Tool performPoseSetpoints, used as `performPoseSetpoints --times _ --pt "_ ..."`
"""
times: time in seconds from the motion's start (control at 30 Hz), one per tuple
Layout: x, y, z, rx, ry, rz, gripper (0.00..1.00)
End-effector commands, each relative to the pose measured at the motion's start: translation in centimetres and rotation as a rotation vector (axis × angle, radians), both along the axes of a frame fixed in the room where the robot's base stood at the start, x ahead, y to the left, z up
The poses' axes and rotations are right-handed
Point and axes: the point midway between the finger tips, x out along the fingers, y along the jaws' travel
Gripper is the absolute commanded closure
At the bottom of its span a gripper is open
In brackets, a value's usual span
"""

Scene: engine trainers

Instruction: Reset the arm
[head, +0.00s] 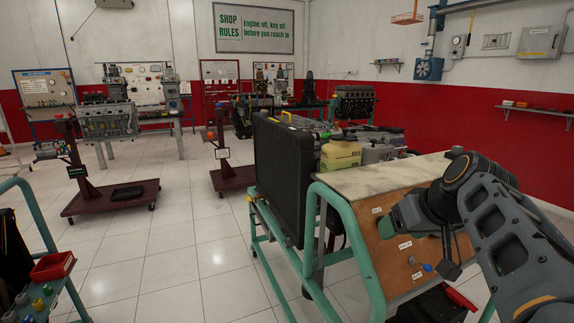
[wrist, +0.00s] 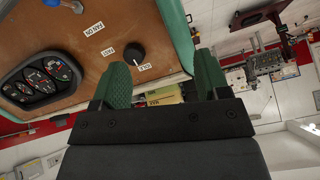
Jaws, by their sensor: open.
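My arm (head: 505,235) reaches in from the right edge in the head view. My gripper (head: 402,214) is beside the slanted brown control panel (head: 397,262) of the green-framed engine trainer. In the wrist view my gripper (wrist: 162,66) shows two green padded fingers spread apart, with nothing held between them. A black knob (wrist: 134,54) with white labels is on the panel near the left finger. I cannot tell whether the finger touches the panel.
The trainer's pale top (head: 375,178), yellow-capped reservoir (head: 340,153) and black radiator (head: 283,180) stand beside the arm. A gauge cluster (wrist: 42,82) is on the panel. A red tray (head: 52,266) is at lower left. Open tiled floor (head: 190,255) lies left of the trainer.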

Motion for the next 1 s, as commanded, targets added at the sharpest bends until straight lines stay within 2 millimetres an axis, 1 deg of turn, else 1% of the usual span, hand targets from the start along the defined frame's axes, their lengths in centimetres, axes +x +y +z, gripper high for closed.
performPoseSetpoints --times 0.03,0.1,0.2,0.3,0.4,0.5,0.6,0.7,1.0 --pt "-1.1 1.6 1.8 -0.007 0.050 -0.015 0.31" --pt "-2.5 3.1 1.1 -0.025 0.112 -0.051 0.31" --pt "-4.8 4.8 0.0 -0.060 0.180 -0.093 0.31" --pt "-7.0 6.0 -1.0 -0.097 0.225 -0.120 0.31" --pt "-8.7 6.8 -1.9 -0.130 0.248 -0.138 0.31" --pt "-10.0 7.1 -2.6 -0.153 0.263 -0.149 0.31" --pt "-10.7 7.5 -3.1 -0.165 0.268 -0.155 0.31" --pt "-11.1 7.6 -3.5 -0.172 0.271 -0.156 0.31" --pt "-11.1 7.5 -3.7 -0.172 0.272 -0.158 0.31"
